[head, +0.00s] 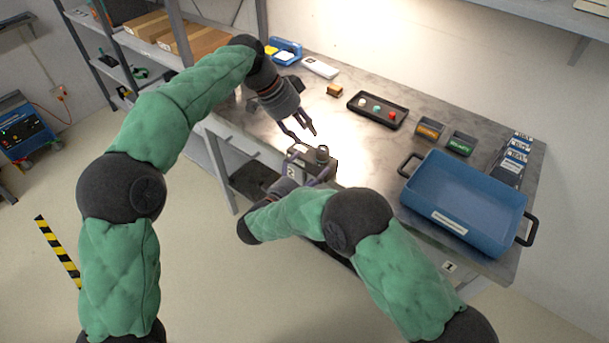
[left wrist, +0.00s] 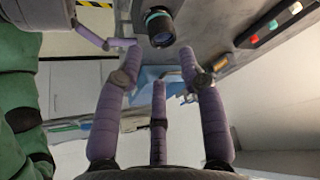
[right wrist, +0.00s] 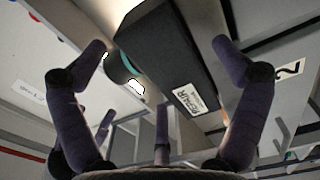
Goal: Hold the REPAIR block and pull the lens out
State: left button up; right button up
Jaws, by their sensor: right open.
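The dark REPAIR block (head: 318,167) is at the table's front edge in the head view. In the right wrist view the block (right wrist: 165,55) shows its white REPAIR label. The lens (head: 322,153), a short dark cylinder, stands up from the block; a teal ring shows on it in the left wrist view (left wrist: 158,28). My right gripper (right wrist: 160,45) is open, with its fingers on either side of the block; contact cannot be told. My left gripper (head: 306,140) is open and empty, above and behind the lens, its fingers pointing toward it.
A blue tray (head: 437,222) with dark handles fills the table's right side. A black tray (head: 358,112) with coloured knobs, two small bins (head: 430,130) and a small orange box (head: 334,90) stand toward the back. The table surface (head: 350,145) between them is clear.

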jog(key=c, duration=1.2)
jog(key=shift+c, duration=0.3)
pick_arm(q)
jog(key=shift+o, duration=0.3)
